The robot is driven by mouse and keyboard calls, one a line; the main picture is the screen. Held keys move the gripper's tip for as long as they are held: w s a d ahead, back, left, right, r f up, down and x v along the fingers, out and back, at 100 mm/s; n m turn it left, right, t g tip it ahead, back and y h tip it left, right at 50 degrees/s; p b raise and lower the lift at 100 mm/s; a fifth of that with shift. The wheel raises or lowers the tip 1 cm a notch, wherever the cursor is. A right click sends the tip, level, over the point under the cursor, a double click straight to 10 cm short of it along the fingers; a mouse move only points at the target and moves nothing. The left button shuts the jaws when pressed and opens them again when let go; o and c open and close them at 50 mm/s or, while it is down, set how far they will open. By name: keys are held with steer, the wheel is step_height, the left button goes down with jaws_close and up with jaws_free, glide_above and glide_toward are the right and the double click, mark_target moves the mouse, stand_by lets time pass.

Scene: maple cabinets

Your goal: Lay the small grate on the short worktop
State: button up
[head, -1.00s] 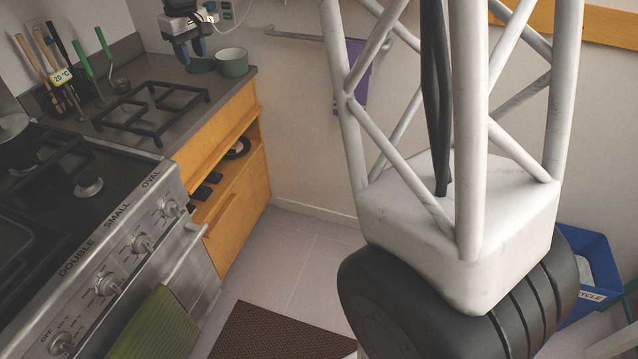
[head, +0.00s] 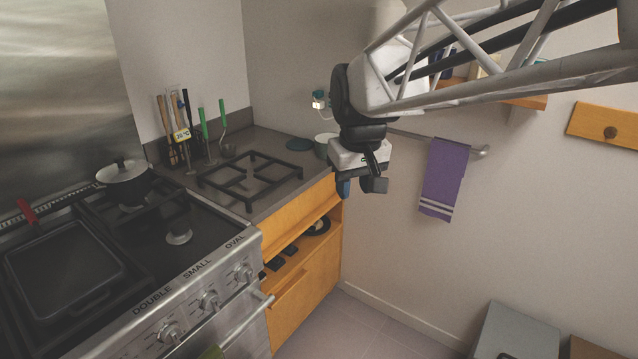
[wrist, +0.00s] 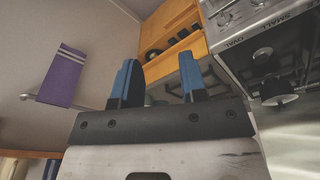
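The small grate (head: 250,180), a square frame of dark bars, lies flat on the short worktop (head: 265,144), between the stove and the wall. My gripper (head: 360,187) hangs in the air to the right of the grate, apart from it and past the worktop's right end. Its two blue-tipped fingers stand apart with nothing between them. They also show spread in the wrist view (wrist: 160,82), where dark bars appear behind them. The stove's bare burner (head: 178,232) shows at the right of the stove top.
A pale green cup (head: 326,143) and a dark blue disc (head: 299,144) stand at the worktop's far end. Utensils (head: 183,130) lean at its back left. A lidded pot (head: 124,180) sits on the stove. A purple towel (head: 445,178) hangs on a wall rail.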

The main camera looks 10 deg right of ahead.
steer(key=s+d+f+m, duration=0.1)
steer(key=s+f, duration=0.2)
steer(key=s, duration=0.6)
steer(key=s+d+f+m, duration=0.1)
steer(key=s+f, duration=0.3)
steer(key=s, duration=0.6)
steer(key=shift+s+d+f+t, duration=0.15)
steer(key=shift+d+f+t, duration=0.1)
steer(key=shift+d+t, duration=0.1)
